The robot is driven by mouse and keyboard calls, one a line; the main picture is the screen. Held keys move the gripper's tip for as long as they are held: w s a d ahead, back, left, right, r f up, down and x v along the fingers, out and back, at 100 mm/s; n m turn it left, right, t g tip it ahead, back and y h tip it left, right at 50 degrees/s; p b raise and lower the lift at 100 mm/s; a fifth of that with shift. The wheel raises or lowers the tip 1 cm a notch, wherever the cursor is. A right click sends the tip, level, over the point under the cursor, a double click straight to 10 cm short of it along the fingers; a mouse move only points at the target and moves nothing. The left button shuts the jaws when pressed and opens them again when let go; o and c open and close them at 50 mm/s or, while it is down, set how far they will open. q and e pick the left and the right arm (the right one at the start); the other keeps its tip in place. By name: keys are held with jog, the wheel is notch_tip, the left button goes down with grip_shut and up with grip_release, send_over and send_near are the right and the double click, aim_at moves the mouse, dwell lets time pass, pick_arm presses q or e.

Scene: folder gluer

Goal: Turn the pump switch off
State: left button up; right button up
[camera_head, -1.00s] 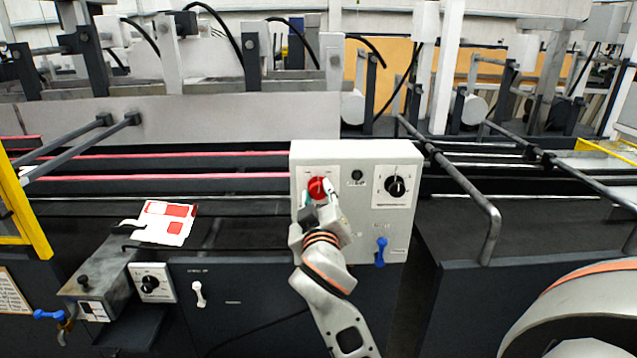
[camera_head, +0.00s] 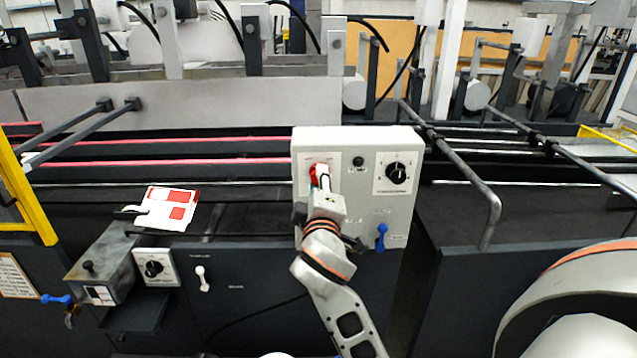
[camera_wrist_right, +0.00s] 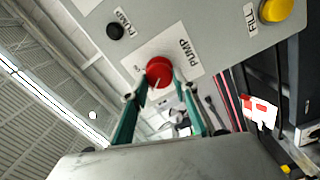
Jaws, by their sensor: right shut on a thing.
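The pump switch is a red round knob (camera_head: 313,171) at the upper left of a light grey control box (camera_head: 370,215). In the right wrist view, the red knob (camera_wrist_right: 159,71) sits on a white plate marked PUMP and has a pale mark on its face. My right gripper (camera_head: 321,178) is at the knob and covers part of it in the head view. In the wrist view, the teal fingers of the right gripper (camera_wrist_right: 160,84) are closed on the knob's two sides. The knob's exact setting is hard to read. My left gripper is not in view.
The box also has a small black button (camera_head: 358,161), a black rotary knob (camera_head: 397,173) and a blue lever (camera_head: 381,237). A yellow button (camera_wrist_right: 275,10) shows in the wrist view. A red-and-white carton (camera_head: 168,208) lies on the machine to the left.

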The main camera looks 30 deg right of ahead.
jog(key=shift+r, duration=0.1)
dwell(0.3)
jog(key=o, duration=1.1)
jog(key=shift+c, duration=0.2)
jog(key=v, duration=0.7)
jog(key=shift+s+a, duration=0.15)
jog(key=shift+s, duration=0.05)
